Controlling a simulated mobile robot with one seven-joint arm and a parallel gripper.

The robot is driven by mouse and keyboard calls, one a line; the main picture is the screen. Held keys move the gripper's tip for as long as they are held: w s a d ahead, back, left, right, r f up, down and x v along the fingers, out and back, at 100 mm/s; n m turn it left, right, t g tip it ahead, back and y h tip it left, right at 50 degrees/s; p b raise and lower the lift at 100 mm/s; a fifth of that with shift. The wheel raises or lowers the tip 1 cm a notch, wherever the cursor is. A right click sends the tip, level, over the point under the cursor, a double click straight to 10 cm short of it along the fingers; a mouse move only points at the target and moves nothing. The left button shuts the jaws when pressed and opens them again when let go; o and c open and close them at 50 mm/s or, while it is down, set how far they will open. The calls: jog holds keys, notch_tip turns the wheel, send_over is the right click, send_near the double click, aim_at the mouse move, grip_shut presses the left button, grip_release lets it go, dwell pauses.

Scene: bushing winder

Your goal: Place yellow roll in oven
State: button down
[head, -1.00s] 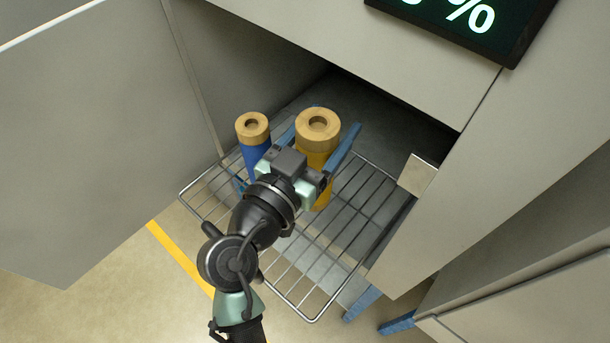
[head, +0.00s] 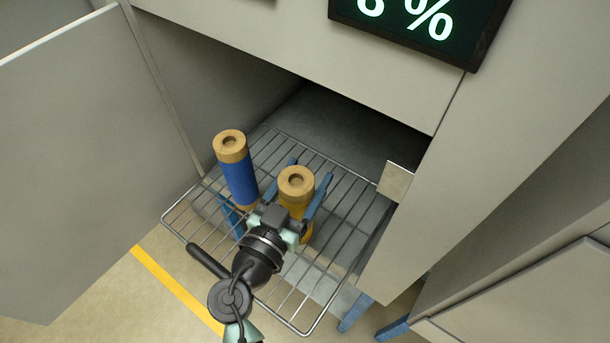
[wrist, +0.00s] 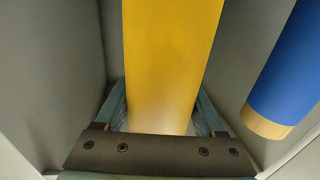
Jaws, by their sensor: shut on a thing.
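The yellow roll (head: 305,234) is upright with a wooden top end, in front of the dark oven opening (head: 350,125). My gripper (head: 308,172) is shut on it, one blue finger on each side. In the wrist view the yellow roll (wrist: 170,60) runs between the fingers (wrist: 161,95). In the head view it is over the oven's wire rack (head: 345,235), which sticks out of the opening.
A blue roll (head: 240,185) with wooden ends stands on the rack to the left; it also shows in the wrist view (wrist: 290,75). The open oven door (head: 75,160) is at left. A metal latch plate (head: 395,181) is at the opening's right edge. The rack's right side is clear.

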jog(key=shift+f+b, duration=0.1)
jog(key=shift+b, duration=0.2)
grip_release()
jog(key=shift+p, duration=0.3)
jog(key=shift+s+a, duration=0.2)
jog(key=shift+s, duration=0.1)
jog(key=b+v, duration=0.4)
jog(key=v, duration=0.7)
jog(key=shift+s, duration=0.2)
